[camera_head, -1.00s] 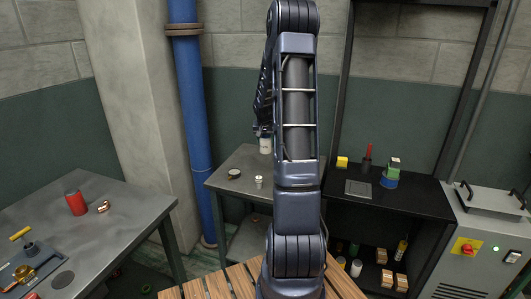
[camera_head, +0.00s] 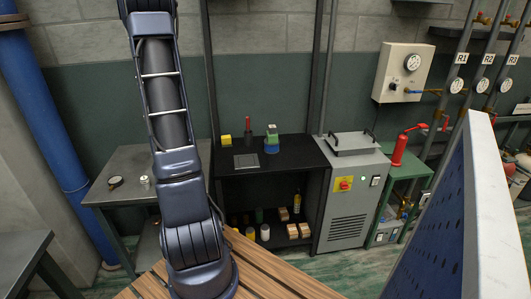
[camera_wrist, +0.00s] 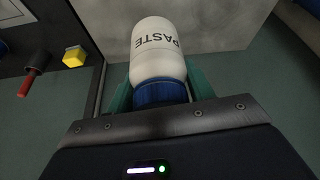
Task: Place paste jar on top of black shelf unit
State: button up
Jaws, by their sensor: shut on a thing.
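The paste jar (camera_wrist: 158,48) is white with a dark PASTE label and a blue band at its near end. In the wrist view my gripper (camera_wrist: 160,88) is shut on it, with green fingers on both sides of the blue end. The black shelf unit (camera_head: 297,153) stands against the wall right of my arm in the head view. A corner of its top shows at the left of the wrist view (camera_wrist: 40,62). The jar and gripper do not show in the head view now.
The shelf top holds a yellow block (camera_head: 225,140), a red-handled tool (camera_head: 248,132), a grey plate (camera_head: 246,161) and a stacked green and blue item (camera_head: 271,140). Its front right top is clear. A grey table (camera_head: 128,165) stands left, a grey machine cabinet (camera_head: 350,190) right.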

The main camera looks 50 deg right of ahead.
jog(key=s+d+f+m, duration=0.1)
jog(key=s+d, duration=0.3)
jog(key=d, duration=0.5)
jog(key=s+d+m, duration=0.1)
jog(key=s+d, duration=0.4)
jog(key=d, duration=0.4)
jog(key=s+d+f+m, duration=0.1)
jog(key=s+d, duration=0.3)
jog(key=d, duration=0.5)
jog(key=shift+g+h, duration=0.4)
jog(key=shift+h, duration=0.1)
jog(key=f, duration=1.9)
jog(key=shift+d+f, duration=0.2)
jog(key=shift+f, duration=0.1)
jog(key=o, duration=1.1)
jog(key=shift+o, duration=0.2)
jog(key=v, duration=1.2)
